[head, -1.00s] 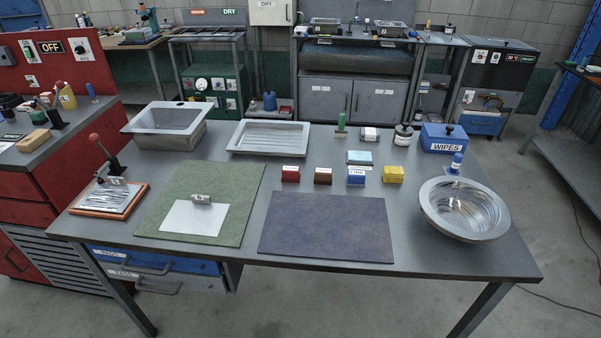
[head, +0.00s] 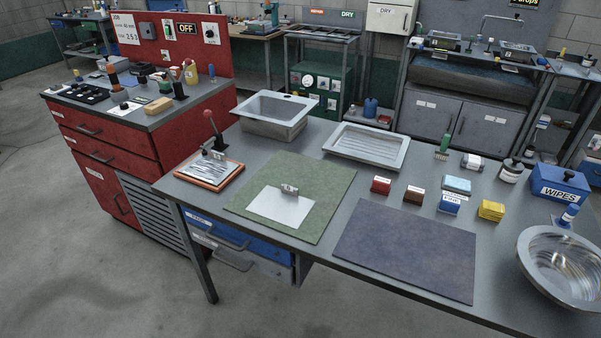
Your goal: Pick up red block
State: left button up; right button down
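The red block (head: 381,185) is a small box with a pale label on its front. It stands on the grey workbench behind the dark mat (head: 408,249), at the left end of a row of blocks. A dark brown block (head: 414,195) is just to its right, with a small gap. A blue block (head: 447,204) and a yellow block (head: 491,210) follow farther right. Neither of my grippers shows in the head view.
A green mat (head: 318,226) with a white sheet lies left of the dark mat. A ribbed tray (head: 401,156) and a sink basin (head: 303,125) stand behind. A steel bowl (head: 529,254) is at the right. A red cabinet (head: 142,165) adjoins on the left, with open floor in front.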

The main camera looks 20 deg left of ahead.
aim_at(381, 185)
jog(key=i+j+z, duration=0.2)
jog(key=j+z, duration=0.25)
jog(key=i+j+z, duration=0.15)
jog(key=z, duration=0.3)
jog(key=j+z, duration=0.45)
jog(key=i+j, duration=0.05)
jog(key=j, duration=0.05)
